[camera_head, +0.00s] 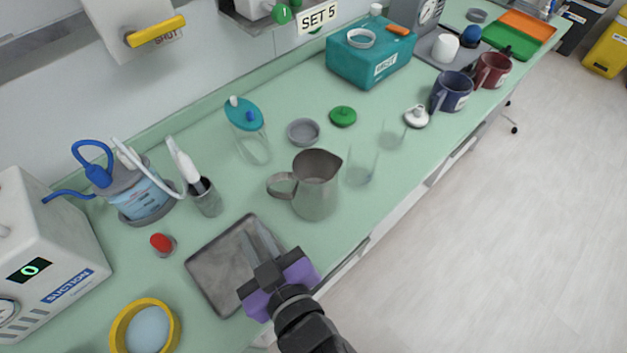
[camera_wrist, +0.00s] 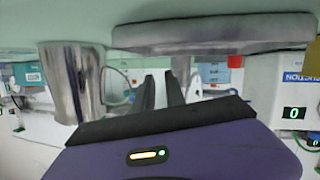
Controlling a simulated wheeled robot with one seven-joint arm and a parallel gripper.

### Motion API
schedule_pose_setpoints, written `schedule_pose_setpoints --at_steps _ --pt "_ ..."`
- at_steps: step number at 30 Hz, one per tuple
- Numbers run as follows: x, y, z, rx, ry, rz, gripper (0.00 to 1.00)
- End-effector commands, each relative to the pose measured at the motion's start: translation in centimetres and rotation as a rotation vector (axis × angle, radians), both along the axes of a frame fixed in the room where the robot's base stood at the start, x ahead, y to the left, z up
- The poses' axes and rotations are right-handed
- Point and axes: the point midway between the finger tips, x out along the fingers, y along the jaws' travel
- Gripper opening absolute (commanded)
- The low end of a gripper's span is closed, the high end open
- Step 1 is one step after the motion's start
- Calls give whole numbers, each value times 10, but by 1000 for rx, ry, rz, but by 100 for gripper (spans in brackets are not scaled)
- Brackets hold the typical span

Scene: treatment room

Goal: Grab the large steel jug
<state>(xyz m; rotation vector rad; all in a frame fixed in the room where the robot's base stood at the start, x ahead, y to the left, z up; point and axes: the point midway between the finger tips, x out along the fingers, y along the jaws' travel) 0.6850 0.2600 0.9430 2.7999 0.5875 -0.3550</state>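The large steel jug (camera_head: 316,186) stands upright on the green counter, its handle on the left and its spout on the right. In the wrist view the jug (camera_wrist: 72,82) shows at the left, with the picture upside down. My gripper (camera_head: 256,240) is over the grey tray (camera_head: 205,277), below and left of the jug in the head view. Its two fingers are apart with nothing between them, so it is open. It is not touching the jug. The fingers also show in the wrist view (camera_wrist: 161,92), to the right of the jug's handle.
A clear glass (camera_head: 361,168) stands close to the jug's right. A grey round dish (camera_head: 303,132) and a lidded clear bottle (camera_head: 252,145) are behind it. A cup with a white brush (camera_head: 207,199) and a red-topped item (camera_head: 162,243) are left. The counter's front edge is near.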

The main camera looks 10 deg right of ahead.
Motion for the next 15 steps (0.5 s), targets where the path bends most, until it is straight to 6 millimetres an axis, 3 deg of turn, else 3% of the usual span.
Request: schedule_pose_setpoints --at_steps 1,3,7,15 --pt "12 16 11 -41 2 0 16" --pt "20 20 3 -126 56 -48 16" --pt "31 15 2 -259 131 -175 16" --pt "32 -7 27 -393 203 -442 16"
